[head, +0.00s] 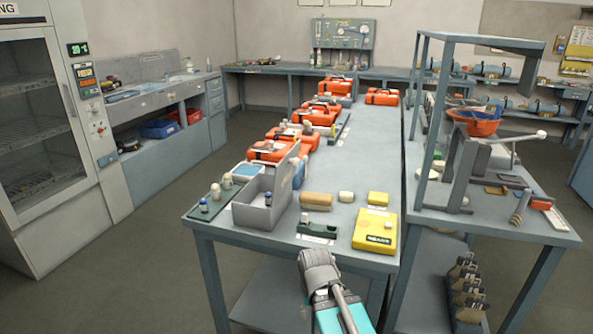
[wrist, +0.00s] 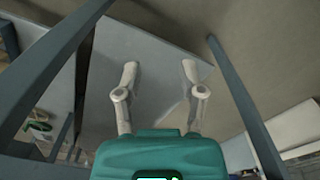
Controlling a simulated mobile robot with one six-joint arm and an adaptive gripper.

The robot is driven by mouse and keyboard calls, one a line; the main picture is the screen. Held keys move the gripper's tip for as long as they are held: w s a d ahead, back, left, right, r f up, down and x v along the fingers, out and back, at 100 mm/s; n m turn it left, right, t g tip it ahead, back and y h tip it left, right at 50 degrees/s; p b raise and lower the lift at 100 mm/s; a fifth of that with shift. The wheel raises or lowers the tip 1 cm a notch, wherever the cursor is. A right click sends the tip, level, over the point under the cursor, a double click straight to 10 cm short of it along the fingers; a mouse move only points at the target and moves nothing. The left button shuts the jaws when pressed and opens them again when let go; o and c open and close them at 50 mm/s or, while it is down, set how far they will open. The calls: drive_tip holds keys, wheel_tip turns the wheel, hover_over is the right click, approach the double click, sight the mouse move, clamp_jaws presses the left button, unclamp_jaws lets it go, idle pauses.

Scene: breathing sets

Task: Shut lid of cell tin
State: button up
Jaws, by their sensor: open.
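The cell tin (head: 252,206) is an open grey metal box near the front left corner of the long grey table in the head view. Its lid (head: 286,168) stands raised and tilted along the right side. A blue-topped cell (head: 268,199) shows at the tin's right side; whether it stands inside is hard to tell. My gripper (wrist: 160,72) is open and empty in the wrist view, its two pale fingers apart. In the head view my arm's teal part is at the bottom, off the table's front edge; the fingertips cannot be made out there. The tin is not recognisable in the wrist view.
A dark green block (head: 318,230), a yellow case (head: 376,231) and a tan roll (head: 316,200) are right of the tin. Small bottles (head: 215,192) stand to its left. Orange cases (head: 268,151) lie behind. A grey frame (head: 436,120) rises at right.

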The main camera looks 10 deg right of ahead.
drive_tip(key=shift+w+r+p, duration=0.1)
drive_tip(key=shift+r+p, duration=0.5)
drive_tip(key=shift+r, duration=0.1)
drive_tip(key=c, duration=0.4)
drive_tip(key=shift+t, duration=0.3)
drive_tip(key=r+p, duration=0.6)
drive_tip(key=w+r+p, duration=0.1)
drive_tip(key=r+p, duration=0.5)
drive_tip(key=w+r+p, duration=0.1)
drive_tip(key=r+p, duration=0.5)
drive_tip(key=shift+r+p, duration=0.4)
clamp_jaws()
drive_tip(key=w+d+r+m+y+p, duration=0.1)
drive_tip(key=w+r+m+p, duration=0.2)
drive_tip(key=r+p, duration=0.25)
drive_tip(key=w+d+r+m+y+p, duration=0.1)
drive_tip(key=w+r+m+y+p, duration=0.1)
drive_tip(key=r+m+p, duration=0.3)
drive_tip(key=w+d+r+m+t+y, duration=0.4)
drive_tip(key=w+d+r+m+y, duration=0.2)
drive_tip(key=m, duration=1)
drive_tip(key=shift+w+d+r+t+p, duration=0.35)
drive_tip(key=shift+w+d+r, duration=0.75)
drive_tip(key=shift+w+d, duration=1.65)
drive_tip(key=shift+s+d, duration=0.3)
drive_tip(key=shift+s, duration=0.05)
